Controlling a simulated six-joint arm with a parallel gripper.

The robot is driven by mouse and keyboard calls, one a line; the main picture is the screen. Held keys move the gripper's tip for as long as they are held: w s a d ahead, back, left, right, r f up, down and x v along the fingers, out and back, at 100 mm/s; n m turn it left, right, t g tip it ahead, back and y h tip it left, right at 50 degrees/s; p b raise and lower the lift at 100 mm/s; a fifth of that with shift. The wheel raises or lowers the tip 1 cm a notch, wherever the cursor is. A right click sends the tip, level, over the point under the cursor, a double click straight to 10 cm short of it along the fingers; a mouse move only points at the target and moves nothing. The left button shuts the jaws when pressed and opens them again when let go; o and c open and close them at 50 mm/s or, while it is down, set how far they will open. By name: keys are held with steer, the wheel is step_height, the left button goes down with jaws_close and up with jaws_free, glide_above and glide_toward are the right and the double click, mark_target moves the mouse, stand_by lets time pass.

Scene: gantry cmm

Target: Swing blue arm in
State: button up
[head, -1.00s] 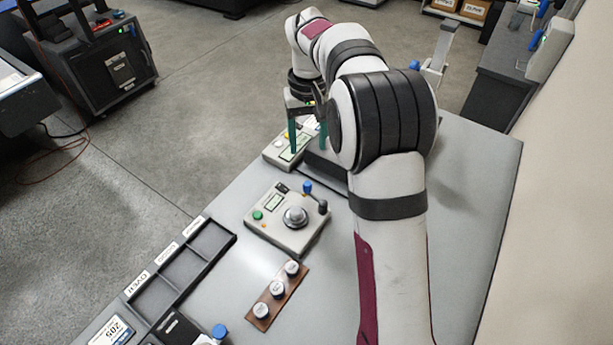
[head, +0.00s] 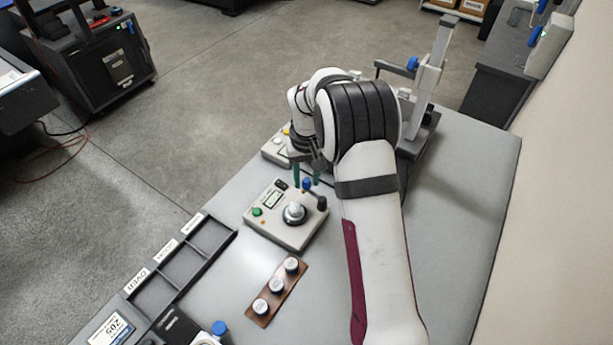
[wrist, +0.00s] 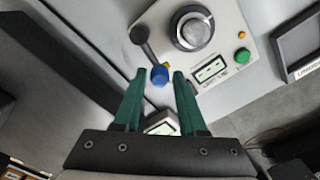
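The grey gauge box (head: 283,232) stands on the bench, with a round metal knob (head: 294,212) on top. At its far right corner is a short dark arm with a blue tip (head: 307,184) and a dark round end (head: 321,203). In the wrist view the arm (wrist: 147,50) runs from its dark end to the blue tip (wrist: 161,76), off to one side of the metal knob (wrist: 192,29). My gripper (wrist: 160,74) is open, its green fingers on either side of the blue tip in the picture. I cannot tell whether they touch it.
A second control box (head: 275,150) stands just beyond, near my gripper. A tall stand (head: 432,70) with a blue knob is behind my arm. A brown strip (head: 263,308) with several silver weights and a divided dark tray (head: 165,295) lie nearer. Bench right of my arm is clear.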

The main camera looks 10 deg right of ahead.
jaws_close()
steer(key=shift+a, duration=0.1)
steer(key=n, duration=0.2)
steer(key=s+a+n, duration=0.1)
steer(key=n, duration=0.1)
steer(key=shift+s, duration=0.15)
steer(key=shift+s+a+n, duration=0.15)
steer(key=shift+s+n, duration=0.1)
steer(key=shift+n, duration=0.35)
steer(key=shift+s+a+n, duration=0.15)
steer(key=shift+s+n, duration=0.05)
steer(key=shift+n, duration=0.4)
steer(key=shift+o, duration=2.1)
jaws_free()
step_height(320, 180, up, 16)
